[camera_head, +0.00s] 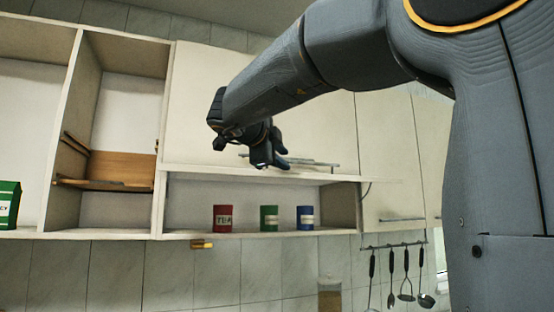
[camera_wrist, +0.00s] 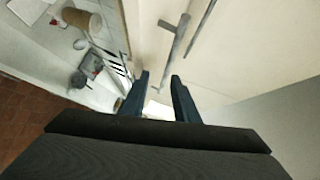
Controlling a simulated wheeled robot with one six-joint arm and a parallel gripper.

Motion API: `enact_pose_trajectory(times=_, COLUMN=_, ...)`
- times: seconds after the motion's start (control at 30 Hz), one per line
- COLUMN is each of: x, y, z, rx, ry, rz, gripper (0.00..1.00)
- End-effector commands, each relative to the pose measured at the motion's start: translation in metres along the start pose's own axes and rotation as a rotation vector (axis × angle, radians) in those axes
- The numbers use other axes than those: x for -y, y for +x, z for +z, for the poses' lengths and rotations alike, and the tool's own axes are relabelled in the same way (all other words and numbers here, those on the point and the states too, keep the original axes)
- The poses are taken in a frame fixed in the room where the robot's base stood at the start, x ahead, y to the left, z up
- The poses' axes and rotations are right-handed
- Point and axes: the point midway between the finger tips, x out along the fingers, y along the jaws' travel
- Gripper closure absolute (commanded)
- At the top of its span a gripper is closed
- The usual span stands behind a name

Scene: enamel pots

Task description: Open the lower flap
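A wide pale flap panel (camera_head: 205,100) fills the upper middle of the wall cabinet. Below it, the low compartment (camera_head: 335,205) is open at the front, with its contents showing. A thin strip and a curved stay show at its right end, so the lower flap seems raised, though its surface is hard to make out. Two metal bar handles (camera_head: 310,162) lie close together just above this compartment. My gripper (camera_head: 270,163) is in front of their left part. In the wrist view, its fingers (camera_wrist: 160,82) are apart and empty, with a bar handle (camera_wrist: 174,42) beyond the fingertips.
Red (camera_head: 222,218), green (camera_head: 269,218) and blue (camera_head: 305,217) cans stand in the low compartment. Open shelves with a wooden board (camera_head: 122,168) are at left. A closed door (camera_head: 385,150) is at right. Utensils (camera_head: 406,280) hang below.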

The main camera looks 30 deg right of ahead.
Motion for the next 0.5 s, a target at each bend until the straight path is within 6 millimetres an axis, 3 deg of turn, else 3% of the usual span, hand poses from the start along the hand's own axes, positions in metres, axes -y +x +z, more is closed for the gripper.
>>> enact_pose_trajectory(times=0.5, x=0.019, y=-0.026, z=0.007, rx=0.002, ry=0.0, rz=0.0, gripper=0.72)
